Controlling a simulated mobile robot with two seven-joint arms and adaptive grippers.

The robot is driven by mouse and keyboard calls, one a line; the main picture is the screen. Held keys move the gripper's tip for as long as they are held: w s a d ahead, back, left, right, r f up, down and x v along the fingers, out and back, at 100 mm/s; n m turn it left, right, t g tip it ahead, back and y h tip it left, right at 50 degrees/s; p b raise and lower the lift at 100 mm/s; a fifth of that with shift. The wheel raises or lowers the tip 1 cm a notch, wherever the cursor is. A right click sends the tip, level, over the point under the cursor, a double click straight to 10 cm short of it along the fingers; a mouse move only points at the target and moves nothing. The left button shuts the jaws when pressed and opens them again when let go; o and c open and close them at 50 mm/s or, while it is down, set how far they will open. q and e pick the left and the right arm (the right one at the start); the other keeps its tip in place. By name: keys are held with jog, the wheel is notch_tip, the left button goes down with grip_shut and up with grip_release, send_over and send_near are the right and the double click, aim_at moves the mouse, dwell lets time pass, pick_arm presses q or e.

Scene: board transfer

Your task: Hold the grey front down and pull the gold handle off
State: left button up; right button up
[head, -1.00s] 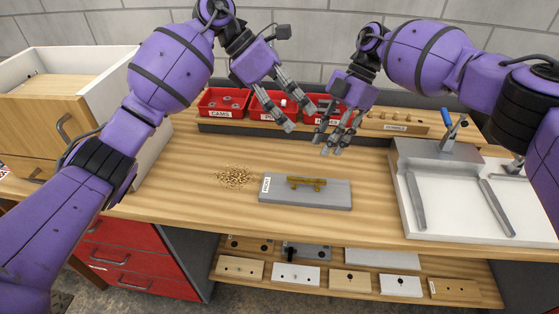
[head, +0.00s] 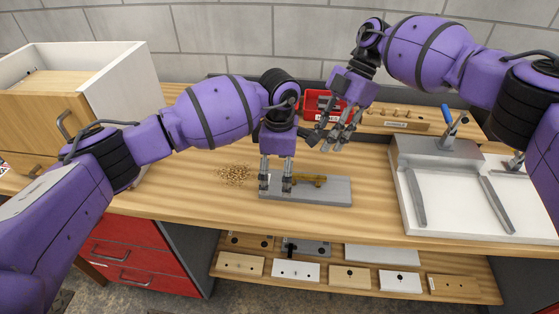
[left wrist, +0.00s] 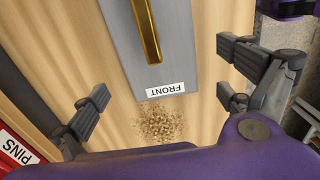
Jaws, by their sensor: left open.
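The grey front (head: 335,192) lies flat on the wooden bench, with a gold handle (head: 312,180) on top of it. In the left wrist view the front (left wrist: 122,40) shows its white FRONT label, and the handle (left wrist: 147,35) runs lengthwise along it. My left gripper (head: 275,188) points down over the left end of the front, its fingers apart and empty. The left wrist view shows the fingers wide to both sides of the board; I cannot tell whether they touch it. My right gripper (head: 333,140) hangs behind the front, above the bench, fingers apart and empty.
A pile of small brown bits (head: 235,174) lies left of the front. A red bin (head: 322,104) and a wooden handle rack (head: 397,120) stand behind. A white fixture with a clamp (head: 470,195) is at right, a wooden drawer box (head: 45,120) at left.

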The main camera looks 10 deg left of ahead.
pick_arm(q)
jog(key=shift+f, duration=1.35)
jog(key=shift+c, duration=0.5)
jog(key=c, duration=1.4)
pick_arm(e)
jog(key=shift+c, duration=0.2)
jog(key=s+d+r+n, duration=0.1)
jog(key=r, duration=0.4)
jog(key=s+d+r+n, duration=0.1)
jog(key=r, duration=0.4)
jog(key=s+d+r+n+g+y, duration=0.1)
jog(key=d+r, duration=0.1)
jog(key=r, duration=0.4)
jog(key=shift+s+n, duration=0.2)
jog(key=shift+n, duration=0.1)
jog(key=shift+c, duration=0.3)
jog(key=m+t, duration=0.2)
jog(key=m, duration=0.4)
send_over(309, 176)
jog(key=d, duration=0.5)
notch_tip(309, 176, down, 12)
jog(key=shift+a+f+m+t+y, duration=0.25)
jog(key=shift+a+f+m+t, duration=0.65)
jog(key=shift+f, duration=1.3)
jog(key=shift+a+f+m+t+y, duration=0.15)
jog(key=shift+a+f+m+y, duration=0.25)
jog(key=shift+f+m, duration=1.35)
jog(key=shift+a+f+m+t+y, duration=0.15)
jog(key=shift+a+f+m+t, duration=0.55)
jog(key=shift+f, duration=1.95)
